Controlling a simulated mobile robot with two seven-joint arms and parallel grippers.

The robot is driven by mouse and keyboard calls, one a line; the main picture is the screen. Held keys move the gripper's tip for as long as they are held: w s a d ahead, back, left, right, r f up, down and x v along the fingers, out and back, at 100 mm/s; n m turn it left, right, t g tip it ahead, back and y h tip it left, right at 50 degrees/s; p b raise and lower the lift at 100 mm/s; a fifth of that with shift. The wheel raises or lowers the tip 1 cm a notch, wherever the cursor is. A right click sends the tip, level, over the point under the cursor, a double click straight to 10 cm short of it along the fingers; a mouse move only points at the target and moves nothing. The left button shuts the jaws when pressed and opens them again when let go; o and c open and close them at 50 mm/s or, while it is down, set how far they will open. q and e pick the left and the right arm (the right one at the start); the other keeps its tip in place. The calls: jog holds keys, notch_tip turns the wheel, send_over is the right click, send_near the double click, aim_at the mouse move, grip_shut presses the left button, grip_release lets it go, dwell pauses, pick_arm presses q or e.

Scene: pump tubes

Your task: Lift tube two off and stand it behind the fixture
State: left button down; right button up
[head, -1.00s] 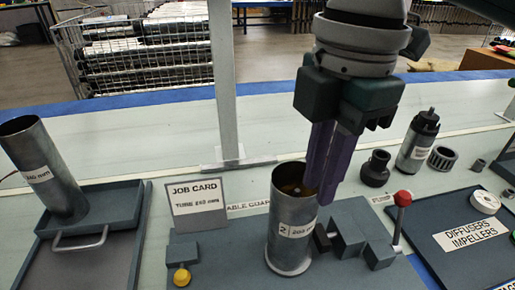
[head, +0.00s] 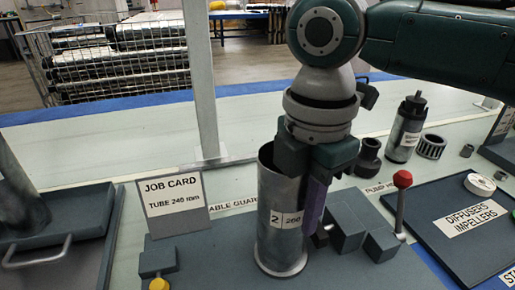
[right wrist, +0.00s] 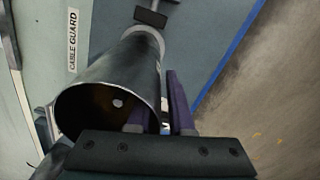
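Tube two (head: 277,215), a grey metal cylinder labelled "2" and "260", stands upright on the grey fixture (head: 213,262). In the right wrist view its open mouth (right wrist: 100,100) faces the camera. My right gripper (head: 308,195) is at the tube's right rim, pointing down. One purple finger is outside the wall; the other (right wrist: 138,121) is inside the mouth, hidden in the head view. A gap shows between the fingers with the wall between them, so the gripper looks open around it. My left gripper is out of view.
A job card reading "TUBE 240 mm" (head: 172,204) stands left of tube two. A red-knobbed lever (head: 402,180) and dark blocks (head: 345,228) are to the right. Behind the fixture is a "CABLE GUARD" strip (head: 233,202) and an upright post (head: 203,90). Another tube (head: 12,180) is at far left.

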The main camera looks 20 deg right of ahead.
grip_shut()
dwell(0.5)
dwell(2.7)
jog(key=shift+r+p, duration=0.6)
jog(key=shift+p, duration=0.4)
dwell(0.5)
